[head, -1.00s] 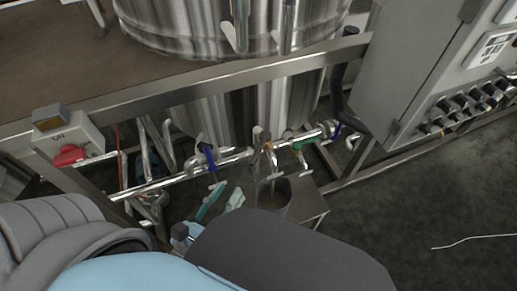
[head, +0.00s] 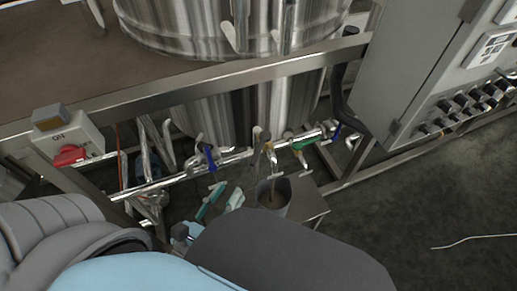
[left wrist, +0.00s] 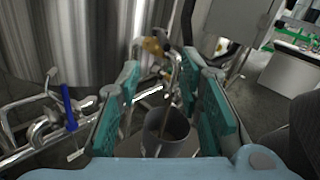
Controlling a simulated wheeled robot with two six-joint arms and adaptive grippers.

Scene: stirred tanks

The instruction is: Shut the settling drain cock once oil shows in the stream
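The drain cock (head: 258,134) with a tan-yellow handle sits on the pipe below the steel tank. Its handle also shows in the left wrist view (left wrist: 153,46). A thin brownish stream (head: 272,187) falls from its spout into a grey bucket (head: 287,207); whether oil shows in it is too small to tell. My left gripper (head: 224,196), with teal fingers, is left of the bucket and below the cock. In the left wrist view its fingers (left wrist: 162,72) are apart and empty, with the cock, spout and bucket beyond them. My right gripper is not in view.
A blue-handled valve (head: 210,159) is left of the cock, and a green-handled one (head: 305,141) is right. A steel frame rail (head: 200,80) crosses above. A switch box (head: 70,140) with a red knob is at left, a control cabinet (head: 425,70) at right. Floor at right is mostly clear.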

